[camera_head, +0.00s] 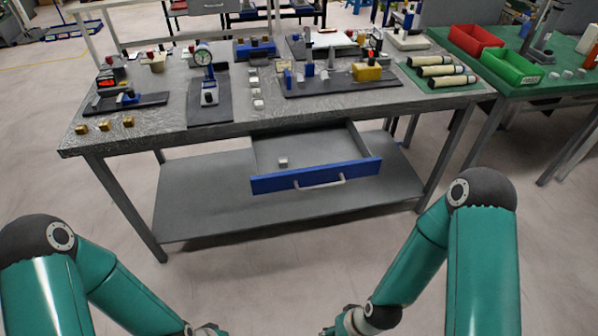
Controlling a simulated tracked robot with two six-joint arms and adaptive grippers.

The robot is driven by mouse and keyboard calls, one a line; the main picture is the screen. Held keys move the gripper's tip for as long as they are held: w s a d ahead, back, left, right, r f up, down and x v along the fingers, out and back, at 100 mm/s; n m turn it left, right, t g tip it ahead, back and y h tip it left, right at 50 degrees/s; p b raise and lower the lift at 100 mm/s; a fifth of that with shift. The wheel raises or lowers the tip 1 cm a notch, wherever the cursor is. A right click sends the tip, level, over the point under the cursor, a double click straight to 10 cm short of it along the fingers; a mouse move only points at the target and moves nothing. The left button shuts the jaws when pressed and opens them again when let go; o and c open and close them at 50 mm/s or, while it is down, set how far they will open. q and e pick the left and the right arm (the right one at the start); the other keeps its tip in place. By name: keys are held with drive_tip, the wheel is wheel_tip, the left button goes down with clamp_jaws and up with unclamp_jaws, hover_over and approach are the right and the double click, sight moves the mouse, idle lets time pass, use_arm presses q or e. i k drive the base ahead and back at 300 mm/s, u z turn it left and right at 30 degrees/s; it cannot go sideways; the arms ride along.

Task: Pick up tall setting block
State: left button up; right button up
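A small light-grey block (283,162) lies inside the open drawer (316,178) under the workbench top. A row of several small silver blocks (256,92) stands on the workbench (230,118), right of the dial gauge stand. I cannot tell for sure which one is the tall setting block. My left gripper (208,330) is at the bottom edge, left of centre, mostly cut off. My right gripper (345,324) is at the bottom edge, right of centre. Both are low in front of the bench, well apart from the blocks, and their finger openings are unclear.
Several brass-coloured blocks (104,126) sit at the bench's front left. A dial gauge stand (207,85) and a fixture with a yellow block (367,72) stand on top. The blue drawer front (316,176) juts out. Red (475,40) and green (511,67) bins stand right. Floor in front is clear.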

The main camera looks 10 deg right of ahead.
sight(283, 162)
drive_tip(key=u, duration=0.15)
drive_tip(key=i, duration=0.85)
